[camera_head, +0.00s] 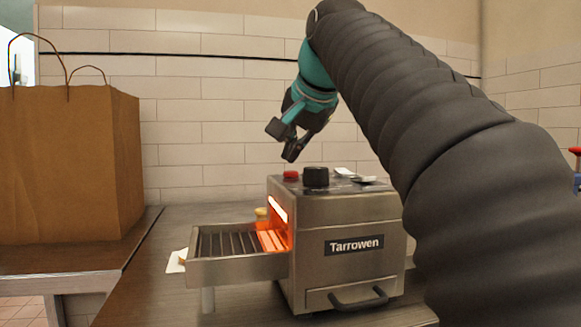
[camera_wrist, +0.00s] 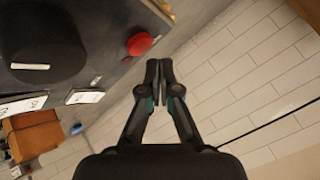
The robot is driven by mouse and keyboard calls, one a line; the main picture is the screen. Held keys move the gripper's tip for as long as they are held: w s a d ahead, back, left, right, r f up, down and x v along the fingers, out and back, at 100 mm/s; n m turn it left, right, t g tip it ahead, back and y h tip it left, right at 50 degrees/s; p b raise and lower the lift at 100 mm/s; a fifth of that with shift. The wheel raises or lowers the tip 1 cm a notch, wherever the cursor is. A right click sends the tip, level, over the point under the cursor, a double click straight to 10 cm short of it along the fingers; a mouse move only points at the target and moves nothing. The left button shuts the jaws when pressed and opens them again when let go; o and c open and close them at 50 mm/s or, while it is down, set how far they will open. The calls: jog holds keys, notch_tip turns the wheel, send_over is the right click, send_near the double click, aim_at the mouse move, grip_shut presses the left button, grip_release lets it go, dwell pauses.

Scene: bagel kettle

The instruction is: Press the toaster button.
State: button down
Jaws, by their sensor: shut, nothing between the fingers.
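The toaster (camera_head: 345,245) is a steel box marked "Tarrowen" on the counter, with a glowing orange opening on its left side. Its red button (camera_head: 291,175) sits on the top at the left, beside a black knob (camera_head: 316,177). My gripper (camera_head: 290,155) is shut and empty, just above the red button and apart from it. In the wrist view the red button (camera_wrist: 140,44) lies up and left of the fingertips (camera_wrist: 165,65), and the black knob (camera_wrist: 42,42) is farther left. Nothing hides the button.
A wire rack tray (camera_head: 235,268) sticks out of the toaster's left side. A brown paper bag (camera_head: 65,165) stands on the counter at the left. A tiled wall (camera_head: 215,110) is behind. My arm covers the right of the head view.

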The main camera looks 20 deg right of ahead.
aim_at(293, 172)
jog(key=shift+r, duration=2.55)
